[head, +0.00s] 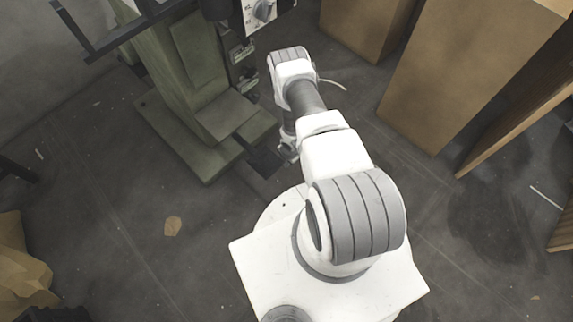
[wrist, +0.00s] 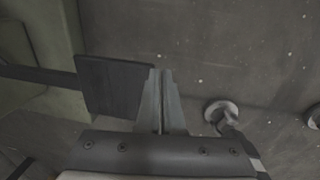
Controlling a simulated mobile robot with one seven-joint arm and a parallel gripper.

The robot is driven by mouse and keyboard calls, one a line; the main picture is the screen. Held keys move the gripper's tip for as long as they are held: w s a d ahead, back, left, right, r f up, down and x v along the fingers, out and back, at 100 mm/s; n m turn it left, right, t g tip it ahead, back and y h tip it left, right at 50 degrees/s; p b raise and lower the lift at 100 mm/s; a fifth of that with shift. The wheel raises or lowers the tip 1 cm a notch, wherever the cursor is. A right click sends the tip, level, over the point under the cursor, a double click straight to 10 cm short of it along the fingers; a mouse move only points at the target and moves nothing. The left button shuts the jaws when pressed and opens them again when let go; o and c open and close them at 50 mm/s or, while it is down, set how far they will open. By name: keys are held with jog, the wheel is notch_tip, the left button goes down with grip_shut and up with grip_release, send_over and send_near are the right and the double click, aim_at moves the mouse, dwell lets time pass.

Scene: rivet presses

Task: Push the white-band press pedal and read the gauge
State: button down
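A green press (head: 185,75) stands at the upper left of the head view; no white band shows on it. Its dark flat pedal (head: 264,161) sticks out low in front of its base. In the wrist view the pedal (wrist: 113,86) is a dark plate on a bar, just left of my fingers. My gripper (head: 288,152) is low beside the pedal, partly hidden by my arm. In the wrist view my gripper (wrist: 161,74) has its fingers together with nothing between them. I cannot tell whether they touch the pedal. No gauge face is clearly readable.
A white panel with a round knob (head: 263,10) is cut off at the top edge. Brown boxes (head: 465,65) stand at the upper right. A crumpled tan thing (head: 22,268) lies at the left edge. A round pale foot (wrist: 220,110) is right of my fingers. Floor left of my base is mostly clear.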

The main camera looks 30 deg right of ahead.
notch_tip(320, 180, up, 7)
jog(key=s+p, duration=0.1)
jog(key=p, duration=0.1)
jog(key=shift+s, duration=0.2)
jog(key=shift+d, duration=0.1)
dwell(0.3)
